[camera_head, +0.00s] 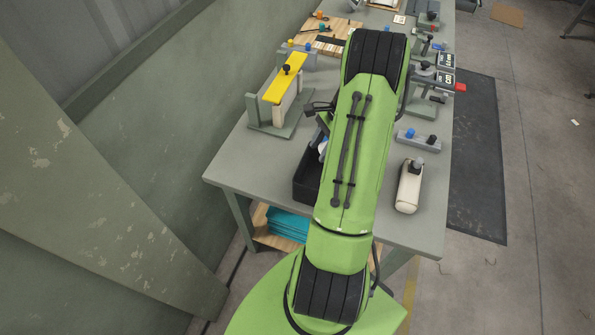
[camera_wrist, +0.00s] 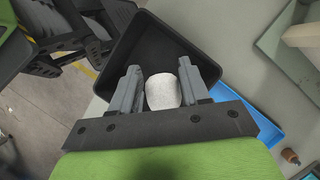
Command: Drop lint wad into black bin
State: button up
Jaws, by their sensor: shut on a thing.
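The lint wad (camera_wrist: 162,92) is a whitish, rounded lump in the wrist view. My gripper (camera_wrist: 160,80) is shut on it, with one grey finger on each side. The black bin (camera_wrist: 200,42) lies beyond the fingers in the wrist view, and the wad shows against its dark inside. I cannot tell how high the wad is above the bin floor. In the head view the black bin (camera_head: 303,183) stands on the bench, partly hidden behind my green arm. My gripper is mostly hidden there.
The grey workbench (camera_head: 240,165) holds a stand with a yellow top (camera_head: 285,80) left of my arm and a cream bottle (camera_head: 409,188) to the right. A blue tray (camera_wrist: 245,118) lies beside the bin. Several small tools and blocks stand farther back.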

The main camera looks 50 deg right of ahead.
jog(key=shift+w, duration=0.15)
jog(key=shift+f, duration=0.15)
jog(key=f+b, duration=0.5)
jog(key=shift+s+d+f+b, duration=0.1)
jog(key=shift+s+f+b, duration=0.2)
jog(key=shift+s, duration=0.05)
jog(key=o, duration=1.1)
jog(key=p+v, duration=0.4)
jog(key=v, duration=1.2)
